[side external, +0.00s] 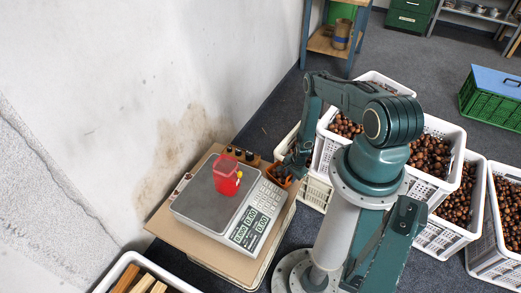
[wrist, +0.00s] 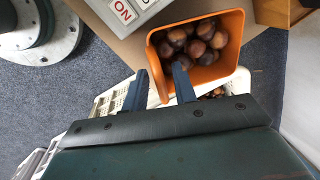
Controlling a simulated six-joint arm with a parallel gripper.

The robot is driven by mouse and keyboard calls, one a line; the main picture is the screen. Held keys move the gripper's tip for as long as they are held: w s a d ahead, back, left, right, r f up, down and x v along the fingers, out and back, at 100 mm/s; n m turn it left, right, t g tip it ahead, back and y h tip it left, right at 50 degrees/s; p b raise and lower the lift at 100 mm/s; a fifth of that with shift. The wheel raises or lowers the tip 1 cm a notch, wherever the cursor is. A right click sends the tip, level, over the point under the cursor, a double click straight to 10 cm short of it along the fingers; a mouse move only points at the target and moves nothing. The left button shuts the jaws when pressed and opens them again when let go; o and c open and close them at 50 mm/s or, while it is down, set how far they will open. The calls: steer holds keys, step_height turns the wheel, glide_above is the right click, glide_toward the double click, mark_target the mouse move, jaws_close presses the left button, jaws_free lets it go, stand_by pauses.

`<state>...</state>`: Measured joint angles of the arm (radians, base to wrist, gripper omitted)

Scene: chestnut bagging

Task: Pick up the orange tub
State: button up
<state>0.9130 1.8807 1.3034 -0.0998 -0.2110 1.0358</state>
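The orange tub (wrist: 215,76) holds several chestnuts (wrist: 200,40) and fills the upper middle of the wrist view. In the side view the tub (side external: 279,179) is small, beside the scale's right corner and partly hidden by my arm. My gripper (wrist: 160,69) is open, with its two dark fingers apart. In the wrist view the left finger shows just outside the tub's left wall. The right finger overlaps the tub's near part. I cannot tell whether either finger touches it. In the side view my gripper (side external: 297,162) is close above the tub.
A grey scale (side external: 207,198) on a brown board bears a red container (side external: 227,182). White crates of chestnuts (side external: 431,155) surround my arm on the right. A white crate (wrist: 110,101) lies below the tub. A wall rises at left.

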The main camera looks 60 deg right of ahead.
steer(key=shift+c, duration=0.2)
stand_by(0.3)
jaws_close()
stand_by(1.3)
